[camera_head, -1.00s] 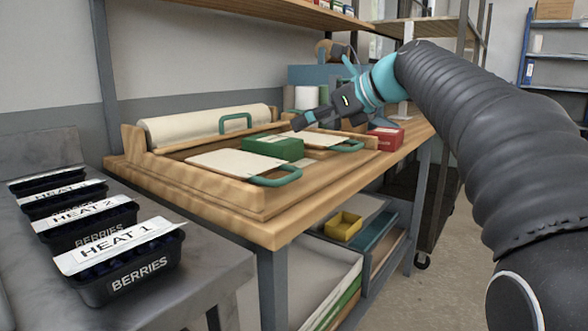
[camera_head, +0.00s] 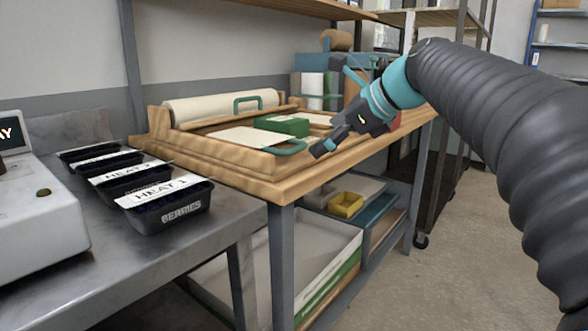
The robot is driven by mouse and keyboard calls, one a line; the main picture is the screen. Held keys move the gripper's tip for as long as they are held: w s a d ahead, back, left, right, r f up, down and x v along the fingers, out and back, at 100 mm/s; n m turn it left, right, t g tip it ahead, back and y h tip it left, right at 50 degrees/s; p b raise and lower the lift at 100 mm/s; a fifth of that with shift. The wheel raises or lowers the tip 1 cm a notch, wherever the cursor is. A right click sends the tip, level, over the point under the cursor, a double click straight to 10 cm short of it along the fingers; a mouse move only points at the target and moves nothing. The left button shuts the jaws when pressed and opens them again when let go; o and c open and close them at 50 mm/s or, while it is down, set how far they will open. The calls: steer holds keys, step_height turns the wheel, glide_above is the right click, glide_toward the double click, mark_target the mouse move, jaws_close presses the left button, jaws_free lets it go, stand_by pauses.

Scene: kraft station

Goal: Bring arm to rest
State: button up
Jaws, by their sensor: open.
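My gripper (camera_head: 326,148) is at the end of my dark, ribbed arm, which reaches in from the right. It hangs near the front right edge of the wooden workbench (camera_head: 275,187), pointing down and to the left. No object shows in its fingers, and it looks open and empty. A green block (camera_head: 284,125) lies on the bench tray behind and to the left of the gripper. A red box behind the gripper is mostly hidden.
A grey machine (camera_head: 35,220) stands at the far left. A paper roll (camera_head: 220,106) lies at the bench's back. A yellow bin (camera_head: 346,204) sits on the shelf below. Floor at right is clear.

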steer(key=s+d+f+n+h, duration=0.4)
steer(key=s+f+n, duration=0.7)
steer(key=s+f, duration=0.2)
steer(key=s+d+f+n+g+h, duration=0.1)
steer(key=s+d+f+n+h, duration=0.3)
steer(key=s+f+n, duration=0.6)
steer(key=s+d+f, duration=0.1)
steer(key=s+f, duration=0.3)
steer(key=f, duration=0.1)
steer(key=shift+d+f+n+g, duration=0.25)
steer(key=shift+f+n+g, duration=0.05)
steer(key=shift+n, duration=0.1)
